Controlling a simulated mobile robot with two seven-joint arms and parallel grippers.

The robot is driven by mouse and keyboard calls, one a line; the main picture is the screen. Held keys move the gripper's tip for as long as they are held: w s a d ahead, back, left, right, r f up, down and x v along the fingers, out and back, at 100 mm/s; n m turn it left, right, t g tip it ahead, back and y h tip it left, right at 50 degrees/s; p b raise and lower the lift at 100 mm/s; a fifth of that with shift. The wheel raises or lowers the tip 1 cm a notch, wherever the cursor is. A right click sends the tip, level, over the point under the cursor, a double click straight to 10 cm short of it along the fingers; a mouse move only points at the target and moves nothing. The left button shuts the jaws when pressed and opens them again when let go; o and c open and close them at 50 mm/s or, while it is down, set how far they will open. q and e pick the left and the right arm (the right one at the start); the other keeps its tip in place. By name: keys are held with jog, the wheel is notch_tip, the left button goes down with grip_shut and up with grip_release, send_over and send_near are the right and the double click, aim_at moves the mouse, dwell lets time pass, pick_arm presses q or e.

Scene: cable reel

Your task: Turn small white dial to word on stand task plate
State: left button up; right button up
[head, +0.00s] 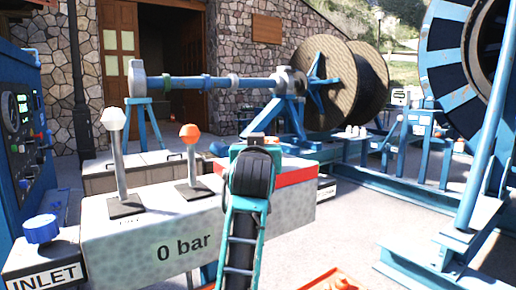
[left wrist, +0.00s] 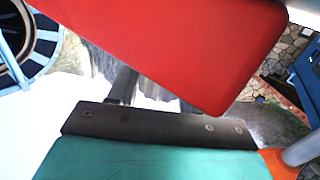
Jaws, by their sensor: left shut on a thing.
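The grey-white stand task plate (head: 140,225) is a box with "0 bar" on its front and a red strip (head: 294,177) at its right end. My left gripper (head: 257,142), dark on a teal and black arm, is over the right part of the plate. In the left wrist view, its teal body and dark screwed plate (left wrist: 150,127) fill the bottom, and a large red surface (left wrist: 170,50) is very close above. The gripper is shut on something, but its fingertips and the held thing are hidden. I cannot make out a small white dial. My right gripper is not in view.
A white-knobbed lever (head: 113,118) and an orange-knobbed lever (head: 189,133) stand up from the plate. A blue INLET knob (head: 41,229) and a blue gauge panel (head: 20,125) are at left. Cable reels (head: 335,80) stand behind. Paving (head: 350,225) at right is open.

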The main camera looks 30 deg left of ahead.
pick_arm(q)
jog(key=o, duration=1)
jog(key=shift+c, duration=0.2)
jog(key=b+v, duration=0.1)
jog(key=v, duration=1.2)
jog(key=shift+a, duration=0.1)
jog(key=shift+f, duration=0.1)
